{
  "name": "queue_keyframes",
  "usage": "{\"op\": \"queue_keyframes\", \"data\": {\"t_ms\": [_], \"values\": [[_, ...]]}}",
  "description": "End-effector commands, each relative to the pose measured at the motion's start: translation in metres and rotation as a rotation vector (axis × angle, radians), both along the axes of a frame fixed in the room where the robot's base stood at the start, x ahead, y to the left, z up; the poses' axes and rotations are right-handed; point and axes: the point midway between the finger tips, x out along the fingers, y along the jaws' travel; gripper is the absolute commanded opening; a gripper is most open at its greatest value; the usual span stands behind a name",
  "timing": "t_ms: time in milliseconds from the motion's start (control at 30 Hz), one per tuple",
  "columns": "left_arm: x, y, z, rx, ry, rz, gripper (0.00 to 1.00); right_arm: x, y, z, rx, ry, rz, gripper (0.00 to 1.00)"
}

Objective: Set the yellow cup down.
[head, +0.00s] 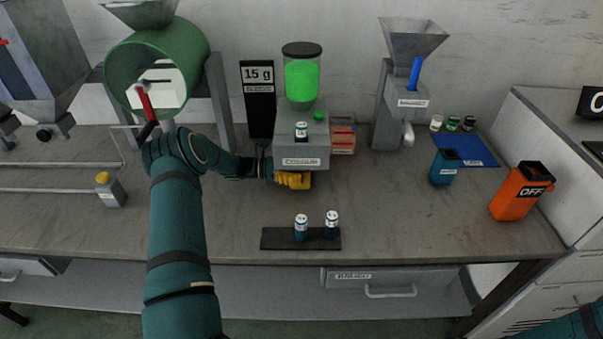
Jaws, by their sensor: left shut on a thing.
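The yellow cup (304,182) is at the front foot of the grey machine labelled COLOUR (301,163). It is small and partly covered by my gripper, and I cannot tell whether its base touches the bench. My left gripper (282,177) reaches in from the left and is shut on the cup. My right gripper is out of view; only a piece of my right arm shows at the bottom right corner.
A dark rack (273,239) with two small blue-white vials stands in front on the bench (390,215). A blue cup (443,168), an orange OFF container (520,192) and a blue mat (476,150) are to the right. The bench between cup and rack looks clear.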

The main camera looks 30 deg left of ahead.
Motion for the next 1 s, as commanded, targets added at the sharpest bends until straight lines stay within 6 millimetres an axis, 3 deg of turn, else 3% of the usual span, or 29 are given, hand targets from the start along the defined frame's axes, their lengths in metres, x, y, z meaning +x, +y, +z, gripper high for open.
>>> {"op": "queue_keyframes", "data": {"t_ms": [33, 133, 533, 567, 633, 1000], "values": [[0.004, -0.009, 0.000, -0.001, 0.000, -0.003, 0.36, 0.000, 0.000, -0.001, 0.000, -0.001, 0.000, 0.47], [0.003, -0.005, -0.015, -0.001, 0.002, 0.001, 0.36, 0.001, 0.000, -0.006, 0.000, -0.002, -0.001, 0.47], [0.003, -0.005, -0.019, -0.001, -0.001, 0.000, 0.36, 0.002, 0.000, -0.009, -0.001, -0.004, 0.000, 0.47], [0.003, -0.005, -0.020, -0.001, 0.001, 0.000, 0.74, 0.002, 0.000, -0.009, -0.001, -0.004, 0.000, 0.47], [0.003, -0.005, -0.019, -0.001, 0.001, 0.000, 0.98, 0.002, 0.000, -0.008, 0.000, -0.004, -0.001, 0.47], [0.003, -0.005, -0.015, -0.001, 0.001, 0.000, 1.00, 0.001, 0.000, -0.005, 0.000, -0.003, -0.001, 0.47]]}}
